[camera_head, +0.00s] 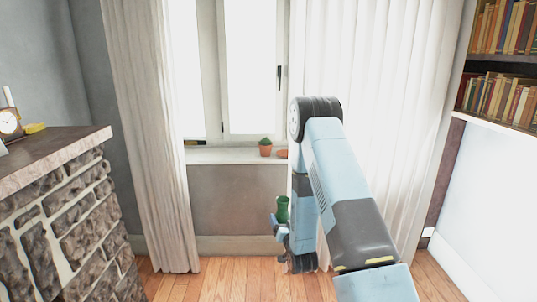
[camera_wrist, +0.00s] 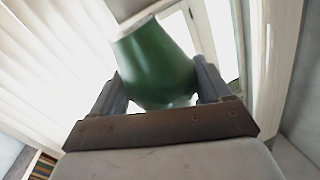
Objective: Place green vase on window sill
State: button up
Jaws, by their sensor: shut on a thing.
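The green vase (camera_wrist: 158,65) fills the middle of the wrist view, tilted in the picture, between the two fingers of my gripper (camera_wrist: 160,90). The fingers are shut on it. In the head view a small part of the green vase (camera_head: 283,209) shows beside my gripper (camera_head: 281,226), low in front of the wall and below the sill; my arm hides the rest. The window sill (camera_head: 222,156) runs under the window behind, partly covered by my arm on the right.
A potted plant (camera_head: 265,147) and a terracotta dish (camera_head: 282,153) stand on the sill. The sill left of the plant is clear. Curtains (camera_head: 150,130) hang at both sides. A stone fireplace (camera_head: 65,220) is at left, a bookshelf (camera_head: 500,95) at right.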

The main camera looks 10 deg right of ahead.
aim_at(234, 156)
jog(key=u, duration=0.15)
jog(key=i, duration=1.55)
jog(key=z, duration=0.5)
